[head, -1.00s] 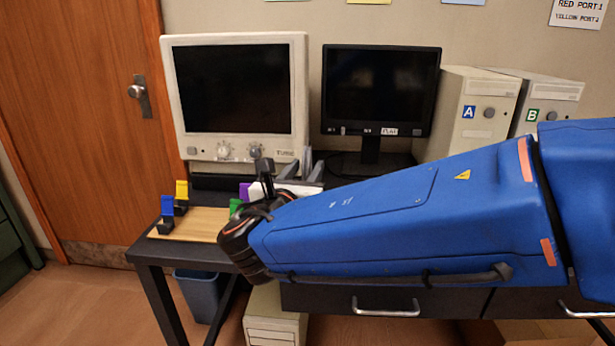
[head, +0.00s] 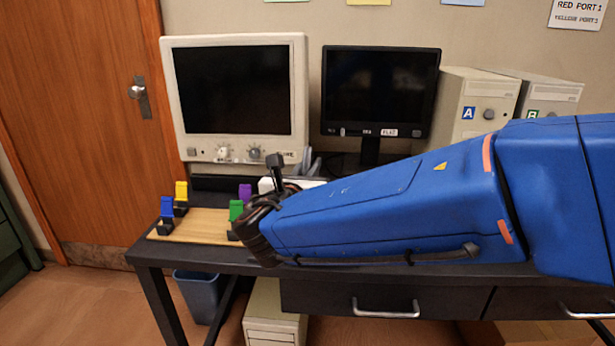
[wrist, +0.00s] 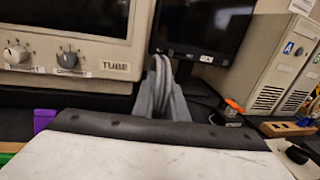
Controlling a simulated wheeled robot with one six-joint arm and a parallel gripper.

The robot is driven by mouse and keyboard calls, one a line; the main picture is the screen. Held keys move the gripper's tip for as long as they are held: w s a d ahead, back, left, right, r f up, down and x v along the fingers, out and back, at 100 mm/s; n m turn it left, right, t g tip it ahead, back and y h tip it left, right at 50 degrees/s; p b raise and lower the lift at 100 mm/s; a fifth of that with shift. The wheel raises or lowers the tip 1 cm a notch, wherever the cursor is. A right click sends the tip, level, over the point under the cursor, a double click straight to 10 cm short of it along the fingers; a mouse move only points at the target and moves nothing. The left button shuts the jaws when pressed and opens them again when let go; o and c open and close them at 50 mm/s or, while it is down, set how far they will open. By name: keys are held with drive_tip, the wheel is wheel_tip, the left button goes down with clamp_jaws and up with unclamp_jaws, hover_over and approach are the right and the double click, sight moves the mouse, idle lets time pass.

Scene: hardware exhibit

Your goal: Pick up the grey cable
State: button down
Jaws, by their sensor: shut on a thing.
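The grey cable (wrist: 159,72) shows in the wrist view as a looped strand between the two grey fingers of my gripper (wrist: 163,90). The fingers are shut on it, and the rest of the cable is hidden. In the head view my gripper (head: 309,162) is small and partly hidden behind my blue arm. It sits over the desk, in front of the gap between the two monitors. The cable is too small to make out clearly in the head view.
A beige TUBE monitor (head: 240,150) stands left and a black FLAT monitor (head: 380,95) right of the gripper. Computer A (head: 465,105) stands further right. Blue (head: 167,207), yellow (head: 181,190), green (head: 236,209) and purple (head: 245,191) pieces stand around the wooden board (head: 205,226).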

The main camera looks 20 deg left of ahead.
wheel_tip(320, 180, up, 10)
drive_tip(key=shift+r, duration=0.1)
idle(0.5)
idle(1.1)
drive_tip(key=shift+f, duration=4.9)
drive_tip(key=c, duration=1.8)
unclamp_jaws()
drive_tip(key=shift+o, duration=0.2)
